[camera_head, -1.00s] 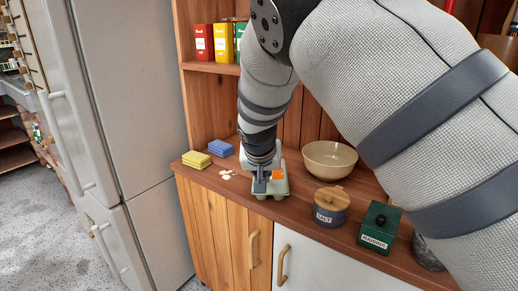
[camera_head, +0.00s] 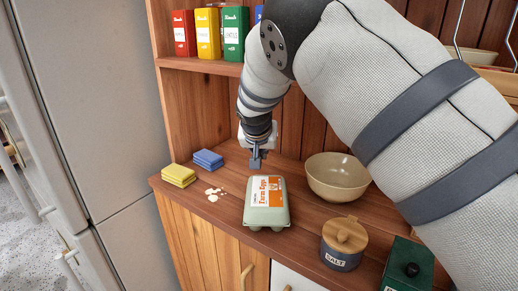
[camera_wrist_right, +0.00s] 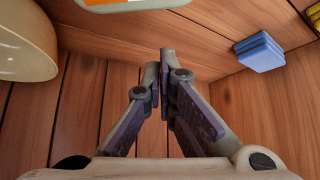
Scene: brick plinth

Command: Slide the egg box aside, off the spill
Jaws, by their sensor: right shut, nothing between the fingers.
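The egg box (camera_head: 267,208), pale green with an orange and white label, lies on the wooden counter (camera_head: 310,225). The spill (camera_head: 215,193), a few small whitish patches, is on the counter just left of the box, with bare wood between them. My right gripper (camera_head: 255,166) is shut and empty, just behind the back end of the box and apart from it. In the right wrist view its fingers (camera_wrist_right: 165,75) are together, and the edge of the egg box (camera_wrist_right: 135,4) shows at the top. My left gripper is not in view.
Yellow sponges (camera_head: 179,175) and blue sponges (camera_head: 208,160) lie left of the spill. A beige bowl (camera_head: 337,180) stands close to the right, with a salt jar (camera_head: 343,245) and green raisins box (camera_head: 408,268) nearer the front. The shelf's wooden back rises behind the gripper.

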